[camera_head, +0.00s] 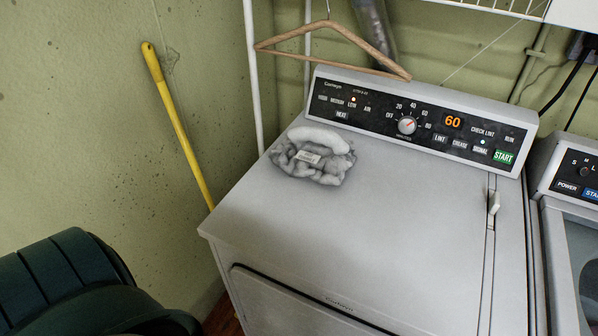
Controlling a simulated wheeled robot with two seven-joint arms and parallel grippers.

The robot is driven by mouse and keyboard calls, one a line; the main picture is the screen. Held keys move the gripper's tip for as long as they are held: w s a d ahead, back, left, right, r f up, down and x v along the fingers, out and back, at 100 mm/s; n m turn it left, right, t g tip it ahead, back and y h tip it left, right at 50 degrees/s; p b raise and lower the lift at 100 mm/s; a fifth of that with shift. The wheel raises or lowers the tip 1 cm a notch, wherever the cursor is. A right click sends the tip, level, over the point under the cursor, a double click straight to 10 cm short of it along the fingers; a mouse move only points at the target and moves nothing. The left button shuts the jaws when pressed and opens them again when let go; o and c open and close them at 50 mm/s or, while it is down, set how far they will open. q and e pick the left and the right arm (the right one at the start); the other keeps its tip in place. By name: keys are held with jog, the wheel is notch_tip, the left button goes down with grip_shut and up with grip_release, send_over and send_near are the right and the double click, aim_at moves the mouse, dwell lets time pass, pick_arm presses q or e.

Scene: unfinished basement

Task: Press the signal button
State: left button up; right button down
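The signal button (480,149) is a small dark button with white lettering on the dryer's control panel. It sits between the crease button (460,144) and the green start button (503,157). The control panel (432,122) is black and tilted, at the back of the white dryer (370,215). The orange display reads 60, and a round dial (407,125) is left of it. Neither gripper is in view.
A grey fluffy bundle (313,156) lies on the dryer top. A wooden hanger (333,47) hangs above the panel's left part. A second machine (572,190) stands at the right. A yellow pole (180,130) leans on the wall; a dark green object (70,285) is lower left.

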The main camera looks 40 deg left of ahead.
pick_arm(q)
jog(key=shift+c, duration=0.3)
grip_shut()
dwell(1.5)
